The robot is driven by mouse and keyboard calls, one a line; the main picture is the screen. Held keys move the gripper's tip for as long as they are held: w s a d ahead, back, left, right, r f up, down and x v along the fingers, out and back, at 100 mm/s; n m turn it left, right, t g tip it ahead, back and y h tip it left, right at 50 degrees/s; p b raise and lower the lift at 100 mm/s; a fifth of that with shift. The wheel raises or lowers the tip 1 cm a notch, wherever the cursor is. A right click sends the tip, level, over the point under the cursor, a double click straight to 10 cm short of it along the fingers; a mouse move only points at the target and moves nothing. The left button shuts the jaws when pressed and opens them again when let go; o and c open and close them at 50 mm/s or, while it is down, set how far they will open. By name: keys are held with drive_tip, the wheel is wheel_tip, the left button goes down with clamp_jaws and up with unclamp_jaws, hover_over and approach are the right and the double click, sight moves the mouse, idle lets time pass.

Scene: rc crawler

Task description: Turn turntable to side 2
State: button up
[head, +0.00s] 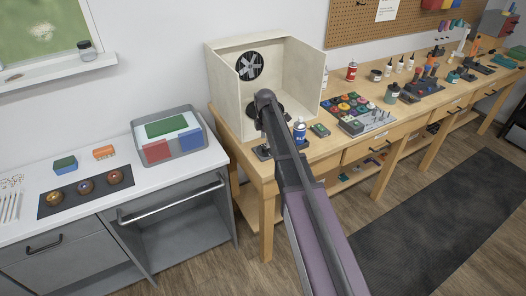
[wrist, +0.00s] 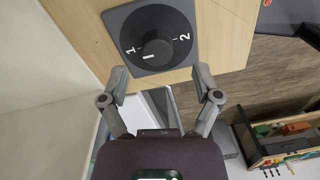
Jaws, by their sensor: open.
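A dial (wrist: 166,45) with a round dark knob on a square dark plate shows at the top of the wrist view. It carries a white "1" at the left and a white "2" at the right. A short white mark lies on the knob's lower left, nearer the 1. My gripper (wrist: 162,76) is open and empty, its fingertips apart just below the plate, one toward each side. In the head view the dial plate (head: 263,153) shows at the bench's front left, partly behind my arm. A dark round turntable (head: 252,111) in the booth is mostly hidden by my arm.
The pale spray booth (head: 221,93) with a fan (head: 249,66) stands behind the dial. A blue-labelled can (head: 299,132) stands close to my arm on the wooden bench (head: 325,147). Paint pots (head: 347,103) lie farther right. A white counter with a tray (head: 187,155) is at left.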

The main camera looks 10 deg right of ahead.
drive_tip(key=shift+f+b, duration=1.4)
drive_tip(key=shift+f, duration=0.25)
drive_tip(key=shift+s, duration=0.1)
clamp_jaws()
drive_tip(key=shift+a, duration=0.6)
drive_tip(key=shift+d, duration=0.55)
